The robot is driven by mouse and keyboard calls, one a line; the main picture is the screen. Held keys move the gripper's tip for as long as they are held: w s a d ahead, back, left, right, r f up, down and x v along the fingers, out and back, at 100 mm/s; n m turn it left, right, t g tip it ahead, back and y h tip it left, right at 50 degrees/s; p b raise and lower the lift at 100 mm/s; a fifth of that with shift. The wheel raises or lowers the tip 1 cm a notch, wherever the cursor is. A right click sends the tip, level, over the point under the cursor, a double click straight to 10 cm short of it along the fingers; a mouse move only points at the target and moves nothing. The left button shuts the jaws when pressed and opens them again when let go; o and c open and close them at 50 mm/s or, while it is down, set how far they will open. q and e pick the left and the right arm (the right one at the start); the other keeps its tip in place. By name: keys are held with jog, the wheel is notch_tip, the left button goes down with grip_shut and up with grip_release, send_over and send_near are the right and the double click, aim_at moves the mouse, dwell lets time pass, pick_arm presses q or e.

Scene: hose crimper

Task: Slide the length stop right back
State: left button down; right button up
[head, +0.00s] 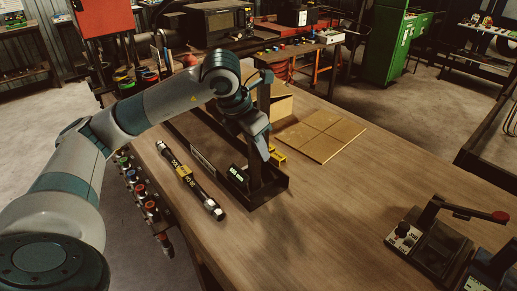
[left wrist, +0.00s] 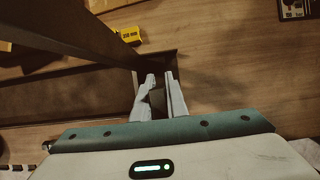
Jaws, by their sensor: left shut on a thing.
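My left gripper (head: 266,157) reaches down into the frame beside the post. In the left wrist view, the two pale fingers of my left gripper (left wrist: 158,90) are closed around a small dark piece (left wrist: 157,98). It looks like the length stop, but it is mostly hidden by the fingers. A yellow labelled block (head: 279,158) sits at the frame's far side; it also shows in the left wrist view (left wrist: 129,35). My right gripper is not in view.
A black hose with a yellow label (head: 186,176) and metal end fittings lies left of the frame. A flat cardboard piece (head: 322,136) lies behind it to the right. A lever device with a red knob (head: 500,217) stands at the lower right. The table between is clear.

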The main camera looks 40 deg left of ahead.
pick_arm(q)
jog(key=c, duration=1.8)
grip_release()
jog(key=shift+r, duration=0.1)
jog(key=shift+o, duration=0.2)
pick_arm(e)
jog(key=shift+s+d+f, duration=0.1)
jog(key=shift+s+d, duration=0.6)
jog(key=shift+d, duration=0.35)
pick_arm(q)
jog(key=shift+r, duration=0.1)
